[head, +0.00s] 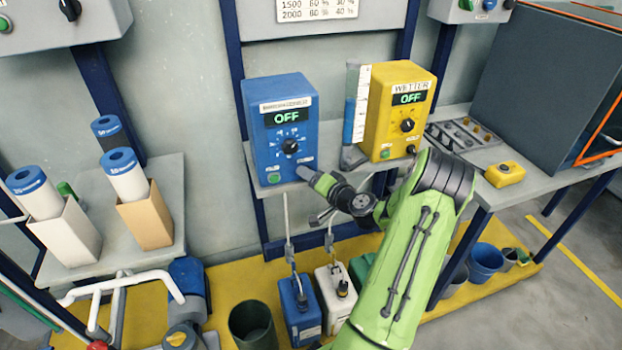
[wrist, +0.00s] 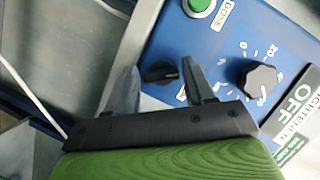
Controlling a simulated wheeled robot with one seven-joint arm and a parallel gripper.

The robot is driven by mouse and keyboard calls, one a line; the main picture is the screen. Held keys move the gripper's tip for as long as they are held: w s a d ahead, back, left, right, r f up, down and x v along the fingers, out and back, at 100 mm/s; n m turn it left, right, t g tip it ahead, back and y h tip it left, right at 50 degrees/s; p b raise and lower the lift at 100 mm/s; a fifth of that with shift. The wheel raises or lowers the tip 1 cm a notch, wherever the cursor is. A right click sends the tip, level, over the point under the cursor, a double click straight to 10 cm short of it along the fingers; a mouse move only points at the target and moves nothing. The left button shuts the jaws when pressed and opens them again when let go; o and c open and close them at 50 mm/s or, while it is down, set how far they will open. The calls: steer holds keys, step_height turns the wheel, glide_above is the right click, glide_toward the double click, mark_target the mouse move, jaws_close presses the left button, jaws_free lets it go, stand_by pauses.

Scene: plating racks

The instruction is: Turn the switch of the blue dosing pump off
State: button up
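The blue dosing pump (head: 284,118) stands on the grey shelf, and its display (head: 284,117) reads OFF. It also fills the upper right of the wrist view (wrist: 215,50), with its dial knob (wrist: 262,80) and green DOSE button (wrist: 200,5). A black rotary switch (wrist: 162,72) sits low on the pump's front. My gripper (head: 308,173) is at the pump's lower right corner and hides the switch in the head view. In the wrist view the fingers of my gripper (wrist: 160,78) are apart, one on either side of the switch. I cannot tell whether they touch it.
A yellow pump (head: 398,110) labelled WETTER, also showing OFF, stands to the right, beyond a clear cylinder of blue liquid (head: 355,115). Hoses run down to a blue canister (head: 300,312) and a white canister (head: 335,296) below. Blue-capped filter cartridges (head: 125,175) stand at left.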

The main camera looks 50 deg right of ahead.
steer(key=p+v, duration=0.1)
steer(key=v, duration=1.4)
steer(key=shift+s+a+p, duration=0.15)
steer(key=shift+s+p, duration=0.15)
steer(key=shift+s, duration=0.05)
steer(key=shift+r, duration=0.15)
